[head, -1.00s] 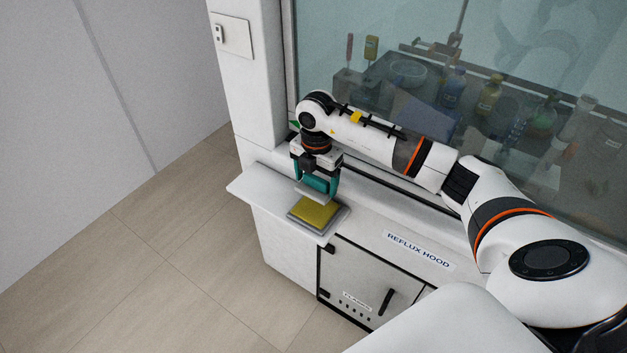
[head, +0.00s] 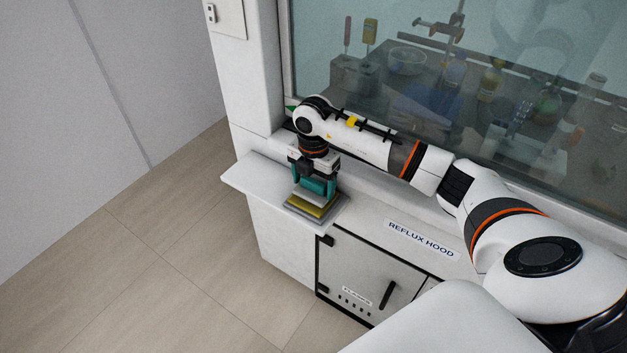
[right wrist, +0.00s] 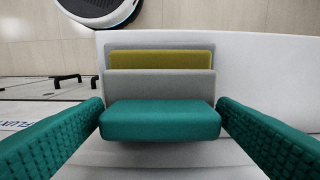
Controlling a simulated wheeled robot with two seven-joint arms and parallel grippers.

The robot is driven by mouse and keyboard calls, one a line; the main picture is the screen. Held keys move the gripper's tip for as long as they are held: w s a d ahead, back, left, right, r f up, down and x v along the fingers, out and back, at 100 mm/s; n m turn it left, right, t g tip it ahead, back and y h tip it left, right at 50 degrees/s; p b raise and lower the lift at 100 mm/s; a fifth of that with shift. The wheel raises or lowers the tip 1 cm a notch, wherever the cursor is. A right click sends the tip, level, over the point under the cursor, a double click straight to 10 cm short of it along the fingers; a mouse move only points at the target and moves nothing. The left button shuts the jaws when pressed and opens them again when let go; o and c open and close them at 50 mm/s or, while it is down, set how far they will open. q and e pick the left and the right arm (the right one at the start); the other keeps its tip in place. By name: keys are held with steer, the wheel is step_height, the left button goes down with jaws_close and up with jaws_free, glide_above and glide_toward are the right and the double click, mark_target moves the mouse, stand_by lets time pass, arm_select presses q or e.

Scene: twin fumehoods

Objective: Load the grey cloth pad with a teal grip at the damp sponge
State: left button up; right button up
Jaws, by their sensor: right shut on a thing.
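My right gripper (head: 314,189) points down over the ledge, its teal fingers on either side of the teal grip (right wrist: 160,121). The grip sits on a flat grey cloth pad (right wrist: 160,83); in the head view the pad (head: 307,197) lies level just over the sponge. The damp sponge (head: 311,208) is a yellow block in a shallow grey tray (head: 318,219); the pad hides part of it. The sponge also shows beyond the pad in the right wrist view (right wrist: 160,60). I cannot tell whether pad and sponge touch. My left gripper is not in view.
The tray stands on a white ledge (head: 262,185) with open floor (head: 170,260) to its left. Behind the ledge is the fumehood glass (head: 335,60), with bottles and labware behind it. A cabinet door with a black handle (head: 387,294) is below.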

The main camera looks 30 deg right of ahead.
mark_target(313, 181)
steer(key=shift+f+b, duration=0.3)
steer(key=shift+f, duration=0.3)
stand_by(1.6)
steer(key=shift+r+p, duration=2.8)
steer(key=shift+r, duration=0.8)
